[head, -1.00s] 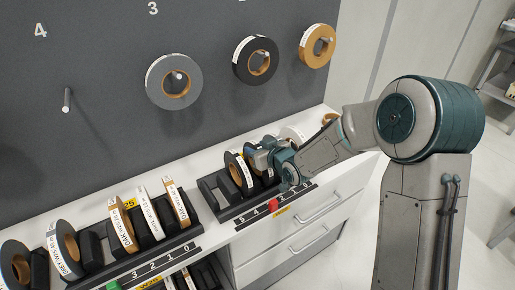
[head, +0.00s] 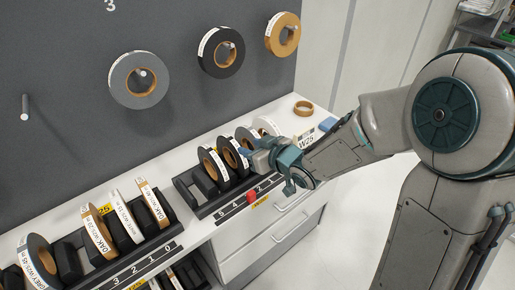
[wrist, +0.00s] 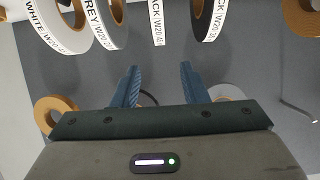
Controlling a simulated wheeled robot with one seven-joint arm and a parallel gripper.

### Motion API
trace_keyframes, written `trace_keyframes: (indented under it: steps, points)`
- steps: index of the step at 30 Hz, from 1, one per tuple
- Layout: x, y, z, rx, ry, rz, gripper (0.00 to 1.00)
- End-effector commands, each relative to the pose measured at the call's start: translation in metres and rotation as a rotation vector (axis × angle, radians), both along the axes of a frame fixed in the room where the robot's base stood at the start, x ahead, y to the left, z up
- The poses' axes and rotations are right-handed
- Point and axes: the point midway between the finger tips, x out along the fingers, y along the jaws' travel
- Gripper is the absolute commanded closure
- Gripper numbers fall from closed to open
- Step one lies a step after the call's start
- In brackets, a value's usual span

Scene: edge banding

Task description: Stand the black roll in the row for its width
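A black roll (head: 221,52) with a tan core hangs on a wall peg between a grey roll and an oak-coloured roll. The right-hand rack (head: 203,214) holds several upright rolls, including a black-sided roll (head: 212,166) at their left end. In the wrist view, a roll labelled BLACK W20 (wrist: 206,18) stands in a row with other W20 rolls. My gripper (head: 246,154) is in front of these rolls, partly hiding them. In the wrist view my gripper (wrist: 158,85) has its fingers apart with nothing held; a dark ring shows behind them.
The left rack (head: 150,258) holds grey, oak and white rolls, with a yellow 25 tag. A grey roll (head: 139,80) and an oak roll (head: 282,35) hang on the wall; the far-left peg (head: 25,107) is bare. A small tan ring (head: 303,108) and blue block (head: 328,124) lie on the counter.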

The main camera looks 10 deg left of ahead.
Motion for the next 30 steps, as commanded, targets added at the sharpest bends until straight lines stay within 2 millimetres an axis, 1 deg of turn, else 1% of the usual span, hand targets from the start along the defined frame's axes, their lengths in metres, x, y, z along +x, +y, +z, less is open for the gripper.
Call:
trace_keyframes:
  steps: [7,8,10,11,14,15,17,18,20,21,23,24,26,27,29,30]
  points:
    - [-0.001,-0.003,0.001,-0.006,0.001,-0.006,0.6]
    - [0.0,-0.006,0.002,-0.014,0.0,-0.015,0.6]
    - [0.003,-0.018,0.003,-0.053,0.005,-0.052,0.6]
    - [0.004,-0.026,0.004,-0.078,0.009,-0.077,0.6]
    - [0.008,-0.064,0.008,-0.186,0.039,-0.195,0.6]
    - [0.007,-0.084,0.011,-0.232,0.06,-0.253,0.6]
    - [0.002,-0.114,0.017,-0.297,0.099,-0.343,0.6]
    - [-0.004,-0.133,0.02,-0.333,0.129,-0.4,0.6]
    - [-0.016,-0.161,0.026,-0.378,0.184,-0.485,0.6]
    - [-0.026,-0.178,0.03,-0.403,0.224,-0.536,0.6]
    - [-0.044,-0.2,0.035,-0.428,0.29,-0.605,0.6]
    - [-0.058,-0.214,0.038,-0.441,0.338,-0.649,0.6]
    - [-0.081,-0.231,0.042,-0.449,0.418,-0.705,0.6]
    - [-0.097,-0.24,0.044,-0.45,0.47,-0.735,0.6]
    - [-0.121,-0.25,0.048,-0.443,0.549,-0.77,0.6]
    - [-0.136,-0.255,0.049,-0.436,0.599,-0.785,0.6]
